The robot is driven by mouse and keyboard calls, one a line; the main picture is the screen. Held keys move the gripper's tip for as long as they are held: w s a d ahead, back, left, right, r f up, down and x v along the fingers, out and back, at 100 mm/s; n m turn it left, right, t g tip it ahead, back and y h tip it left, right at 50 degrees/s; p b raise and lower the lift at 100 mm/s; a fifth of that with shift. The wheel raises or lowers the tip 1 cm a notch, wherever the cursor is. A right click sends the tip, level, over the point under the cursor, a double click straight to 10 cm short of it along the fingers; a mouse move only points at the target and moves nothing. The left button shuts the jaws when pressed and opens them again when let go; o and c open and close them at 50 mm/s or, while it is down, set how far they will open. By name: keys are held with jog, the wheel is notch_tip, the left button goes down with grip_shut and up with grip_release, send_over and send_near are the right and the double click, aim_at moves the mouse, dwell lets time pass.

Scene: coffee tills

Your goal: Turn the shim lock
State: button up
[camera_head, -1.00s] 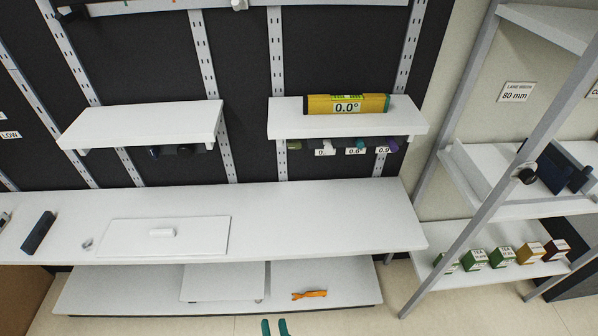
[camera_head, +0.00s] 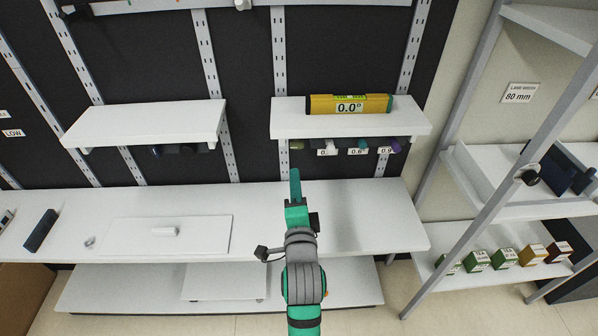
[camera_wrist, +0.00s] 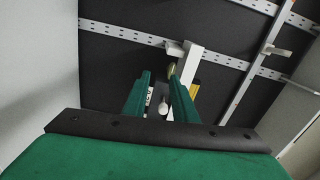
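I cannot tell for sure which part is the shim lock. Under the right wall shelf (camera_head: 350,128) hang several small coloured pieces, with an olive one (camera_head: 296,144) at the left end and a purple one (camera_head: 396,146) at the right. Labels such as 0.6 (camera_head: 358,151) hang there. My gripper (camera_head: 295,178) points up just below the olive piece, apart from it as far as I can see. In the wrist view my gripper (camera_wrist: 161,78) is open and empty, with a small white rounded part (camera_wrist: 163,108) showing between its fingers.
A yellow level (camera_head: 348,104) reading 0.0° lies on the right wall shelf. The left wall shelf (camera_head: 145,122) has dark pieces below it. The long shelf (camera_head: 360,215) below is mostly clear, with a dark block (camera_head: 40,230) at the left. A rack post (camera_head: 475,200) stands at the right.

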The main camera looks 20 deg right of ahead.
aim_at(297, 148)
jog(key=shift+m, duration=0.6)
jog(key=shift+w+d+r, duration=0.5)
jog(key=shift+w+d, duration=0.1)
jog(key=shift+w, duration=0.9)
jog(key=shift+w+d+r, duration=0.45)
jog(key=shift+w+d, duration=0.1)
jog(key=shift+w, duration=0.95)
jog(key=shift+w+d+r, duration=0.5)
jog(key=shift+w+d, duration=0.1)
jog(key=shift+w, duration=0.9)
grip_shut()
